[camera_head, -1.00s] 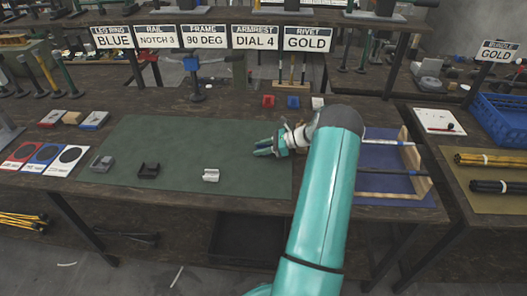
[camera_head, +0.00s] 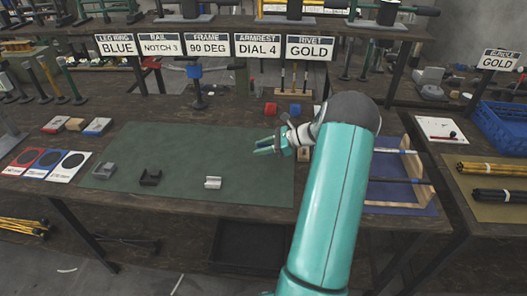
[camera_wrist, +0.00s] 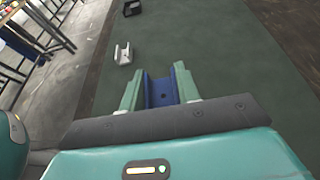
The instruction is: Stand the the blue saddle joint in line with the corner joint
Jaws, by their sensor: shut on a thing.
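The blue saddle joint (camera_wrist: 162,93), a U-shaped channel, sits between the fingers of my gripper (camera_wrist: 160,90) in the wrist view. My gripper (camera_head: 264,147) is shut on it above the back right part of the green mat. A white channel-shaped joint (camera_head: 213,182) lies on the mat and also shows in the wrist view (camera_wrist: 123,54). A black joint (camera_head: 150,177) and a grey joint (camera_head: 104,171) lie to its left. I cannot tell which piece is the corner joint.
The green mat (camera_head: 180,145) is clear behind the row of joints. A blue mat (camera_head: 385,192) with a wooden frame lies at the right. Coloured cards (camera_head: 70,164) lie at the left.

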